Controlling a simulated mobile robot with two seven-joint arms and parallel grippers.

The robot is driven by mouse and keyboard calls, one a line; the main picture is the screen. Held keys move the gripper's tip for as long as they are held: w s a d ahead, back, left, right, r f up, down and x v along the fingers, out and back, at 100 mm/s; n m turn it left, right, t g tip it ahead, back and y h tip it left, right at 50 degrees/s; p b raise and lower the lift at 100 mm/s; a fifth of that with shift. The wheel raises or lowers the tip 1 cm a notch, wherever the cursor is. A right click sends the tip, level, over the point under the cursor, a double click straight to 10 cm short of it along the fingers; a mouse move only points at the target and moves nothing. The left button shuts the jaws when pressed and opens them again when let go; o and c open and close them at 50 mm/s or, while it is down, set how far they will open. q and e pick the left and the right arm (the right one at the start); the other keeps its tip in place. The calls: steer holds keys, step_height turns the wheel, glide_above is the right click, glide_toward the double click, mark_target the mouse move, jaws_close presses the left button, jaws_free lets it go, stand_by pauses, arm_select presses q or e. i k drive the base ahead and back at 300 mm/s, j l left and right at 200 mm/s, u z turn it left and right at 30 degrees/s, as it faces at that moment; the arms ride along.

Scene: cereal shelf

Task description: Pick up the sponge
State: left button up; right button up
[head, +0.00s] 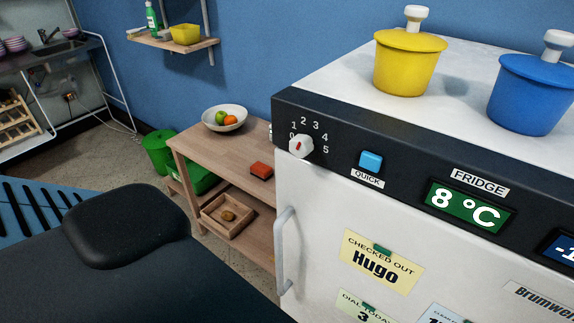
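No object shows clearly as the sponge in the head view. A small red-orange block (261,170) lies on the top of the wooden side table (200,150), near its right end; I cannot tell what it is. A small brown-yellow object (228,215) lies in a wooden tray (212,226) on the table's lower shelf. A yellow container (186,34) stands on the wall shelf beside a small grey-green item (164,35) and a green bottle (152,18). Neither of my grippers is in view.
The white fridge (340,200), with its handle (281,245), fills the right side. Yellow (405,65) and blue (530,95) lidded pots stand on it. A sink (62,48) is far left.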

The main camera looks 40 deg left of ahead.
mark_target(262, 171)
steer(key=j+z, duration=0.3)
steer(key=j, duration=0.15)
steer(key=j+z, duration=0.3)
steer(key=k+j+z, duration=0.1)
steer(key=j, duration=0.25)
steer(key=j+z, duration=0.15)
steer(key=j, duration=0.2)
steer(key=k+j+z, duration=0.1)
steer(key=k+j, duration=0.15)
steer(key=j, duration=0.25)
steer(key=k+j, duration=0.1)
steer(key=j, duration=0.3)
steer(key=k+j, duration=0.15)
steer(key=j, duration=0.25)
steer(key=k+j+z, duration=0.1)
steer(key=j, duration=0.3)
steer(key=k+j, duration=0.15)
steer(key=j, duration=0.25)
